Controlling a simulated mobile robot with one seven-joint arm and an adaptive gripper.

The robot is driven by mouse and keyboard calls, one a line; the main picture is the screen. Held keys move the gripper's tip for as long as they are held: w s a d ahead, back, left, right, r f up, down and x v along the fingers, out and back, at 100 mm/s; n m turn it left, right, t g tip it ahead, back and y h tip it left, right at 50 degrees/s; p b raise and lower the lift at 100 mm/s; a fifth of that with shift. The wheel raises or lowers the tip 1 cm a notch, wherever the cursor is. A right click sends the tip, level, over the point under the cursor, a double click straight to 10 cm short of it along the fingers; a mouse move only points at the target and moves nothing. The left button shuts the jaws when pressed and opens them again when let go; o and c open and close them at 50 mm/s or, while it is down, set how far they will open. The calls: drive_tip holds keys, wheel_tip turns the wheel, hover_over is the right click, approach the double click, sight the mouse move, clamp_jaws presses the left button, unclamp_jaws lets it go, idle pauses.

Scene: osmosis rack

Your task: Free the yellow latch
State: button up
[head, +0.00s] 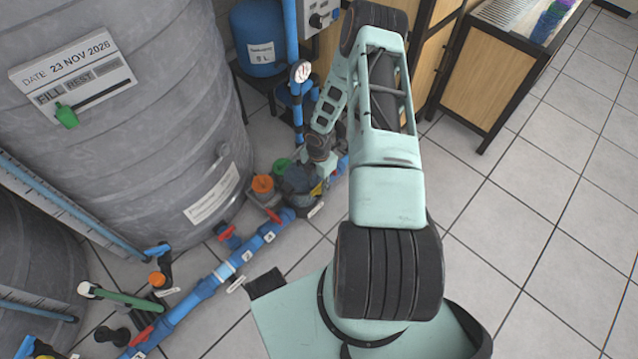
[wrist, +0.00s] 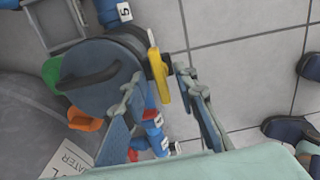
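The yellow latch (wrist: 158,74) is a narrow upright bar on the side of a dark blue-grey round housing (wrist: 112,62) with a black handle. My gripper (wrist: 158,80) is open, with one finger on each side of the latch. A gap seems to show between the latch and each finger; whether either touches cannot be told. In the head view my gripper's fingers are hard to make out beside the housing (head: 298,180).
A large grey tank (head: 150,120) stands at left. A blue pipe with numbered tags (head: 205,290) runs along the floor. An orange cap (head: 262,184) and a green cap (head: 282,165) are beside the housing. A wooden cabinet (head: 490,80) stands at right; tiled floor (head: 530,220) is clear.

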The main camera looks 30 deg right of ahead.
sight(319, 186)
drive_tip(key=shift+r, duration=0.1)
wheel_tip(319, 186, up, 12)
idle(0.5)
idle(0.4)
